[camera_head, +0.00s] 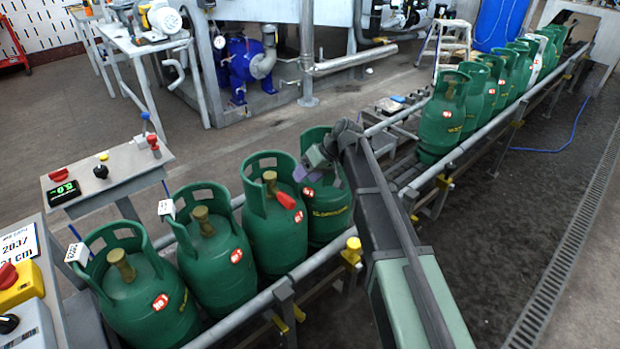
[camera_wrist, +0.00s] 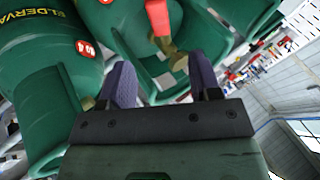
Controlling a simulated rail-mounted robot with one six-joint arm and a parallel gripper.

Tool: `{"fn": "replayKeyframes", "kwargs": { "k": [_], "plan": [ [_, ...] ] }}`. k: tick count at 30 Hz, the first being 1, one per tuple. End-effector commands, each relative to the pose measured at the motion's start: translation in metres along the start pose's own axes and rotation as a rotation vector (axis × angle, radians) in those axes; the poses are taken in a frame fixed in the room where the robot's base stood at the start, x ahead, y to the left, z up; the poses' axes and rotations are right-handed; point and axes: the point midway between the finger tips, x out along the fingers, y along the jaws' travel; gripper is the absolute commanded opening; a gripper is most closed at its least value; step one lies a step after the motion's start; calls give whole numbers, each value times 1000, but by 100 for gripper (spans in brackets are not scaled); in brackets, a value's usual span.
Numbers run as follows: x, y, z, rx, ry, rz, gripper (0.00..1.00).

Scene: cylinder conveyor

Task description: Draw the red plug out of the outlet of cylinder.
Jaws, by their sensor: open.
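The red plug (camera_head: 286,200) sticks out from the brass valve (camera_head: 270,181) of a green cylinder (camera_head: 272,240) on the conveyor, third from the near left. The wrist view shows the plug (camera_wrist: 157,17) at top centre, with the brass valve (camera_wrist: 171,50) just below it. My gripper (camera_head: 308,166) is open and empty, to the right of the plug and in front of the fourth cylinder's collar. In the wrist view its two purple fingers (camera_wrist: 161,75) are spread apart, and the plug lies beyond their tips, not between them. My arm hides part of the fourth cylinder (camera_head: 328,208).
Cylinders with tall collar handles stand close on both sides, between the conveyor rails (camera_head: 240,318). More green cylinders (camera_head: 443,120) stand farther along, after a gap. A control panel (camera_head: 105,178) and a blue pump (camera_head: 245,68) are at left and back.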

Motion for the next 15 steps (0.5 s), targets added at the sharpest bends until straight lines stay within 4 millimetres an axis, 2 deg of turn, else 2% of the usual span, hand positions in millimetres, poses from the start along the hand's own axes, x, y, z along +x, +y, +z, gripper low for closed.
{"fn": "replayKeyframes", "kwargs": {
  "k": [5, 12, 15],
  "plan": [
    [28, 4, 3, 0, -2, 1, 57],
    [84, 6, 4, 2, -3, 2, 57],
    [100, 4, 3, 1, -2, 2, 57]
  ]
}}
